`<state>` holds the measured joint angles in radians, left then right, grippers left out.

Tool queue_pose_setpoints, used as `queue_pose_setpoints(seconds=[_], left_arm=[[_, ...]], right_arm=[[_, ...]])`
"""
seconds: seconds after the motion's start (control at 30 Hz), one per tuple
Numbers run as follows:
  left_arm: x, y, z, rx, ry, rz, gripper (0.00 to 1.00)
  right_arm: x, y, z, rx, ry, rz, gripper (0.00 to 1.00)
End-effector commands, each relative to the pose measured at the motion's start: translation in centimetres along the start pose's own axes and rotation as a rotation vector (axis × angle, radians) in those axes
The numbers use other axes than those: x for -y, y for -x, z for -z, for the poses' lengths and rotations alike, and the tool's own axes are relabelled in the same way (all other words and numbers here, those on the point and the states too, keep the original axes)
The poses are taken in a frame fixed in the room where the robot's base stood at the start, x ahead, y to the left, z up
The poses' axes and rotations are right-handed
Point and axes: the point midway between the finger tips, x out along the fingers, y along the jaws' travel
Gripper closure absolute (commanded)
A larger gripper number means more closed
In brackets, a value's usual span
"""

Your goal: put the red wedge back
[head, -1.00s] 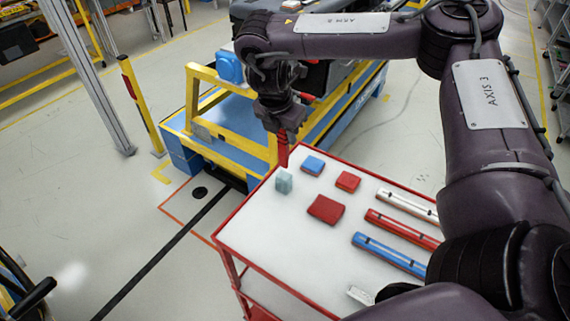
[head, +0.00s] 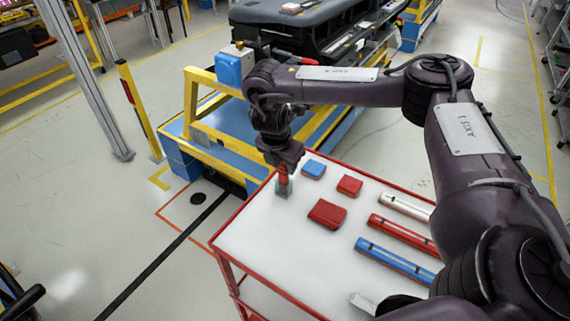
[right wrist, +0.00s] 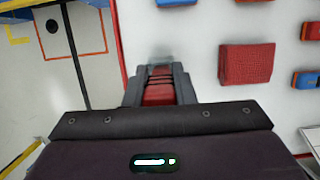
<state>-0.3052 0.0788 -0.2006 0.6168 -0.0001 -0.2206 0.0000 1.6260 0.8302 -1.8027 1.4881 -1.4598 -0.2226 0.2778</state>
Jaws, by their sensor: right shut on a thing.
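My right gripper (head: 284,166) is shut on a red thing, probably the red wedge (head: 283,180), and holds it pointing down. My left gripper is not in view.
The white cart top (head: 270,245) has a raised red rim. On it lie a blue block (head: 314,169), a small red block (head: 349,185), a larger red block (head: 327,213), and white, red and blue bars at right. A yellow-framed blue trolley (head: 225,155) stands behind. The cart's front left is clear.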

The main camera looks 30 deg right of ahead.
Motion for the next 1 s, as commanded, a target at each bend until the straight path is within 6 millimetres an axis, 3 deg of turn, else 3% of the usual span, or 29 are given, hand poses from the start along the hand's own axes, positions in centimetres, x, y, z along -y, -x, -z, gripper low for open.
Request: queue_pose_setpoints(seconds=[0.07, 0.1, 0.27, 0.63, 1.0], left_arm=[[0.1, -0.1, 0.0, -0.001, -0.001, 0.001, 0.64], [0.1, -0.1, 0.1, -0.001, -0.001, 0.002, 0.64], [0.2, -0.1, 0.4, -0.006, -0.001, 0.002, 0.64], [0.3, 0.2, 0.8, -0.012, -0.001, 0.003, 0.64], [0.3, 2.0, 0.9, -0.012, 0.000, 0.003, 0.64]], right_arm=[[0.0, -0.3, 0.1, -0.001, 0.000, 0.001, 1.00], [0.0, -0.3, 0.1, 0.000, 0.000, 0.000, 0.74], [0.0, -0.3, 0.1, 0.000, 0.000, 0.000, 0.55], [-0.1, 0.6, -0.1, 0.001, 0.001, -0.002, 0.55], [-0.2, 7.4, -0.2, 0.004, 0.003, -0.006, 0.55]])
